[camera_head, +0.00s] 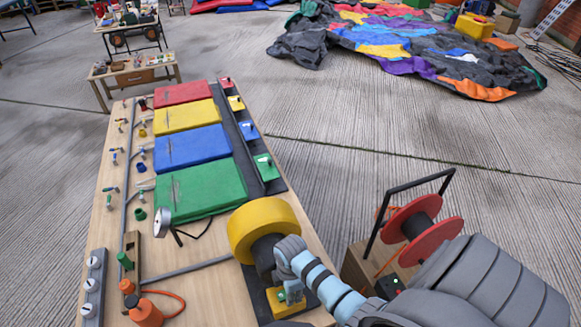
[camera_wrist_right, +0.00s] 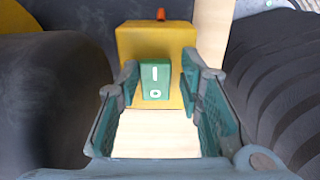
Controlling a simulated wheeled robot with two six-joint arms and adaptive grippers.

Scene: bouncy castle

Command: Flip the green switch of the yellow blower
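The yellow blower (camera_head: 258,218) stands at the near end of the wooden table. Its yellow switch block (camera_head: 275,308) sits below it, partly covered by my right arm. The green switch (camera_wrist_right: 155,80) is on that block in the right wrist view, with white I and O marks; in the head view only a small part shows. My right gripper (camera_wrist_right: 161,84) is open, its fingers at either side of the green switch, with gaps visible. Whether either finger touches it I cannot tell. In the head view the right gripper (camera_head: 292,291) is just over the block. My left gripper is not in view.
Red, yellow, blue and green (camera_head: 200,190) panels lie along the table (camera_head: 93,243). A red reel (camera_head: 424,228) on a wooden box stands right of the table, close to my right arm. An orange bottle (camera_head: 146,313) is at the near left. The concrete floor is mostly clear.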

